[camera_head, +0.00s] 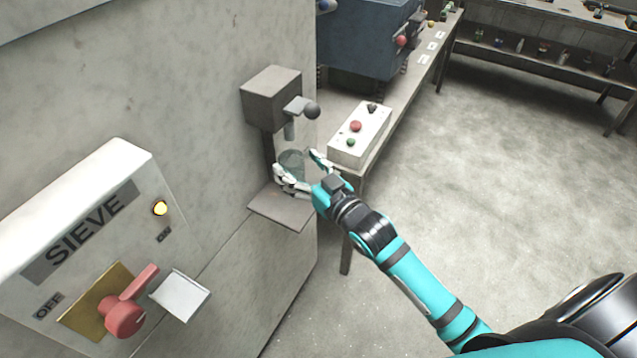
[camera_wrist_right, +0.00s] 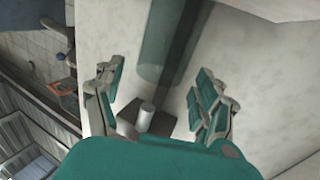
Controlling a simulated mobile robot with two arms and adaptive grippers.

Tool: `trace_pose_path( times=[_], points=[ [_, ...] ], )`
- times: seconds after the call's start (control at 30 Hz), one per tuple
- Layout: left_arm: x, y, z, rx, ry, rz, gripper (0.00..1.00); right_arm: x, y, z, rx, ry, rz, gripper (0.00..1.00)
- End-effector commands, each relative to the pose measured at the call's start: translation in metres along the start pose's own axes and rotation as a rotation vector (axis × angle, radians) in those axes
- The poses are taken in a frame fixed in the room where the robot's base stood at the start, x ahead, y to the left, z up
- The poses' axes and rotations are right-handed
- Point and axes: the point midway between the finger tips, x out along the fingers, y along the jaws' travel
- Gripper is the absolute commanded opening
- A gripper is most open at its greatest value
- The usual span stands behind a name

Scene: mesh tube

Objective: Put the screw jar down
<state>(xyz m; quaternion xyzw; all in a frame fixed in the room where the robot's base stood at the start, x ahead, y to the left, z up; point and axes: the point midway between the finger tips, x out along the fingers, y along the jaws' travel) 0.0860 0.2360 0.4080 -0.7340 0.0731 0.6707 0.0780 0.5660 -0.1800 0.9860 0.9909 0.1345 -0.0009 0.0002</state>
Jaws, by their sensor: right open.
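The screw jar (camera_head: 291,161) is a see-through greenish cylinder at the small grey shelf (camera_head: 284,212) under the wall dispenser. It looks upright; its base is hidden behind a finger, so I cannot tell whether it touches the shelf. My right gripper (camera_head: 298,168) is open, with its white fingers on either side of the jar. In the right wrist view the jar (camera_wrist_right: 163,52) shows as a teal translucent shape just beyond the spread fingertips (camera_wrist_right: 155,82). Contact with the fingers is not clear. My left gripper is not in view.
The grey dispenser (camera_head: 271,95) with a black-knobbed lever (camera_head: 311,111) hangs above the shelf. A white button box (camera_head: 360,134) sits on a bench to the right. The sieve panel (camera_head: 95,240) with a red switch is at the left. Open floor lies at the right.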

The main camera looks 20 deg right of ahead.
Motion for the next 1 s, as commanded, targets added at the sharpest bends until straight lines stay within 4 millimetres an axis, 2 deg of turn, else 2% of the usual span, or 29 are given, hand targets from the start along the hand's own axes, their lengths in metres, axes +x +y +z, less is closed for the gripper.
trace_pose_path(
  times=[0.03,0.2,0.4,0.6,1.0],
  points=[
    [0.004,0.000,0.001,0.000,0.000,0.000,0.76,-0.013,0.000,0.004,0.000,-0.003,0.000,0.73],
    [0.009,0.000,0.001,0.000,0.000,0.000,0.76,-0.050,0.000,0.004,0.001,-0.004,0.000,0.73],
    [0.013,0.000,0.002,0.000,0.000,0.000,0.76,-0.079,0.000,0.002,0.001,-0.001,0.000,0.73],
    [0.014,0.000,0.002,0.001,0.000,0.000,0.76,-0.088,0.000,0.000,0.000,0.000,0.000,0.73],
    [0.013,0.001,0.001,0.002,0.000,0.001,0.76,-0.088,0.000,0.000,0.000,0.000,0.000,0.73]
  ],
)
